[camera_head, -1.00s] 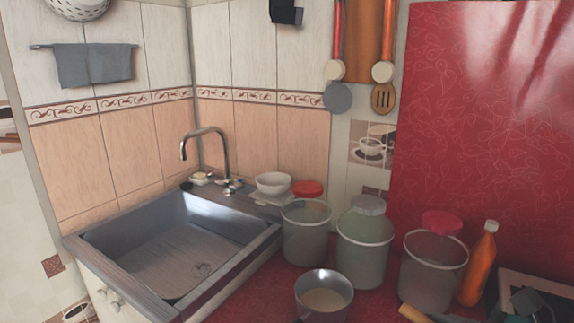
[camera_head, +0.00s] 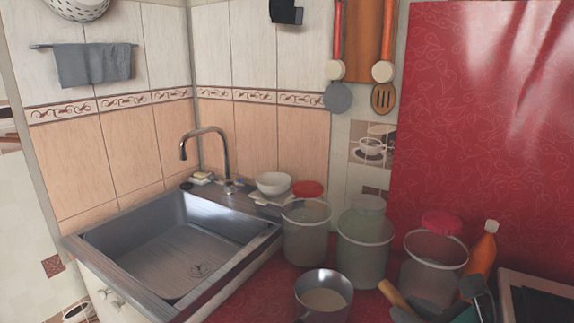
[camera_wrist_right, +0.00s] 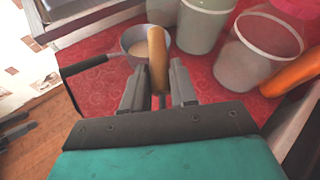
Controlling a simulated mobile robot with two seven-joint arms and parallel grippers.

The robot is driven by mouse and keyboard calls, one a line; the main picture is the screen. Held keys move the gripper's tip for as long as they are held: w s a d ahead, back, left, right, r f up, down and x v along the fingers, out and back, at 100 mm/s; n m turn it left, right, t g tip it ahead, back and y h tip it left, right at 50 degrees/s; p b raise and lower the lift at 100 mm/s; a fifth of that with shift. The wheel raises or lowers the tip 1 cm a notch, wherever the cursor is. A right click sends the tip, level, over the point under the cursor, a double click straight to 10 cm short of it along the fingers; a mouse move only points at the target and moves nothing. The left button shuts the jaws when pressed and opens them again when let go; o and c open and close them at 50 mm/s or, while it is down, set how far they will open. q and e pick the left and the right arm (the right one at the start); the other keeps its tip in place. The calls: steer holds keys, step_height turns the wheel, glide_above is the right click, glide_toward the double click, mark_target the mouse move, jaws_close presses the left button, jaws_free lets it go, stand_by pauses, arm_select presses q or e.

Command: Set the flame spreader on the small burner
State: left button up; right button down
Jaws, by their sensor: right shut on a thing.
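My right gripper (camera_head: 416,304) is at the lower right of the head view, low over the red counter. In the right wrist view the gripper (camera_wrist_right: 158,80) is shut on a wooden handle, which I take to be that of the flame spreader (camera_wrist_right: 157,52). The handle points away from the jaws, and in the head view the flame spreader's handle (camera_head: 393,293) rises left of the gripper. Its plate is not visible. The stove (camera_head: 508,287) shows only as a pale-edged dark corner at the right edge. The small burner is out of sight. My left gripper is not in view.
A saucepan (camera_head: 323,302) with pale contents stands close left of the gripper. Lidded buckets (camera_head: 306,240) (camera_head: 363,250) (camera_head: 432,275) and an orange bottle (camera_head: 481,255) line the back of the counter. The sink (camera_head: 170,250) is at the left.

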steer(key=shift+w+a+r+m+h, duration=0.15)
steer(key=shift+w+a+m+h, duration=0.15)
steer(key=shift+a+m+h, duration=0.2)
steer(key=shift+s+d+f+m+t+h, duration=0.15)
steer(key=shift+s+f+m+h, duration=0.25)
steer(key=shift+s+m+h, duration=0.45)
steer(key=shift+s+d+f+m+t+h, duration=0.1)
steer(key=shift+s+f+m+t+h, duration=0.15)
steer(key=shift+s+f+m+h, duration=0.5)
steer(key=shift+w+r, duration=0.15)
steer(key=shift+r, duration=0.2)
